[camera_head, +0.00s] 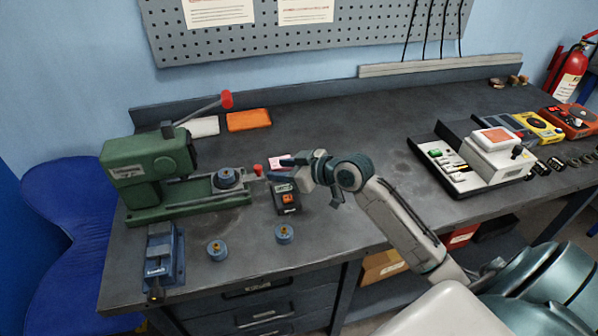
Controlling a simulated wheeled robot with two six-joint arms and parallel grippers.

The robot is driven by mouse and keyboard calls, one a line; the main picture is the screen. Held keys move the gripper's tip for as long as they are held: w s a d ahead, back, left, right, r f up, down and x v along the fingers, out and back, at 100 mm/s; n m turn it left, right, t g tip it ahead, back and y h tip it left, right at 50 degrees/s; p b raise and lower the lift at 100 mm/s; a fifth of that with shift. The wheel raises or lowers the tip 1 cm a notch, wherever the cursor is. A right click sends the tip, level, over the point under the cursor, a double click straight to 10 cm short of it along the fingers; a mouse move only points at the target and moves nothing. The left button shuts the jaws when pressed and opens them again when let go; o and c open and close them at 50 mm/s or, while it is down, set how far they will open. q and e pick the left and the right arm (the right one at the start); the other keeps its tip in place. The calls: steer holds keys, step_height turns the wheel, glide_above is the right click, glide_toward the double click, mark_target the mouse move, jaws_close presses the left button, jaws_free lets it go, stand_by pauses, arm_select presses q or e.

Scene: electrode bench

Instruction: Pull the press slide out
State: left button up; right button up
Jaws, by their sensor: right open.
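The green press (150,168) stands at the left of the bench, its red-knobbed lever (226,99) raised to the upper right. The press slide (212,187) is a grey plate on the press base, with a blue round fixture (228,178) on it. A small red knob (258,170) sits at the slide's right end. My right gripper (277,170) is open and points left, its fingertips just right of the red knob. I cannot tell whether they touch it. My left gripper is out of view.
A black box with an orange button (287,199) stands just below my right gripper. Two blue round fixtures (217,250) (284,233) and a blue vise (161,257) are near the front edge. A tray with a white device (495,155) is at right. The middle bench is clear.

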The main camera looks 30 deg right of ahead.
steer(key=v, duration=0.5)
steer(key=shift+s+d+r+b, duration=0.15)
steer(key=shift+s+b, duration=0.1)
steer(key=shift+b, duration=0.15)
stand_by(0.3)
